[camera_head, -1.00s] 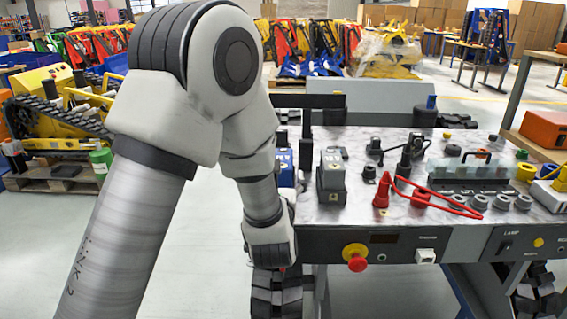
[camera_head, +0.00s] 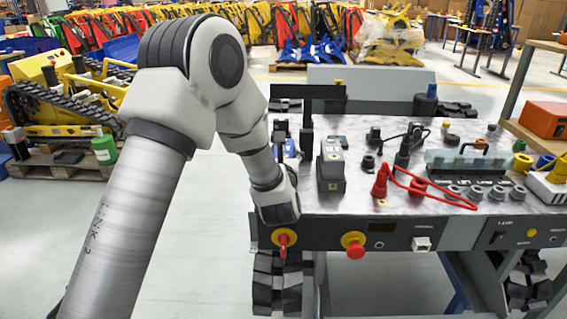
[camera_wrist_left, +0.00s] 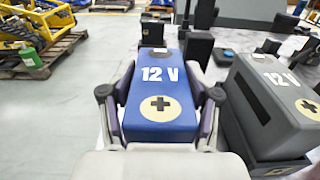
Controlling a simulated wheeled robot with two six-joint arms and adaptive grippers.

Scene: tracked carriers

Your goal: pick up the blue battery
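The blue battery (camera_wrist_left: 160,105) stands on the bench, marked 12 V with a black plus in a pale circle. In the head view only a small blue part of it (camera_head: 291,150) shows behind my left wrist. My left gripper (camera_wrist_left: 160,80) reaches over it, one finger along each side, very close to its walls. Whether the pads press on it is unclear. In the head view my wrist hides the fingers. A grey battery (camera_wrist_left: 275,105) of the same shape stands just right of it; it also shows in the head view (camera_head: 331,168). My right gripper is out of view.
The bench top (camera_head: 350,202) carries a red plug (camera_head: 380,182) with a red cable, several grey knobs and black connectors on the right. A black post with a crossbar (camera_head: 308,92) rises behind the batteries. Red knobs (camera_head: 355,247) stick out of the front panel.

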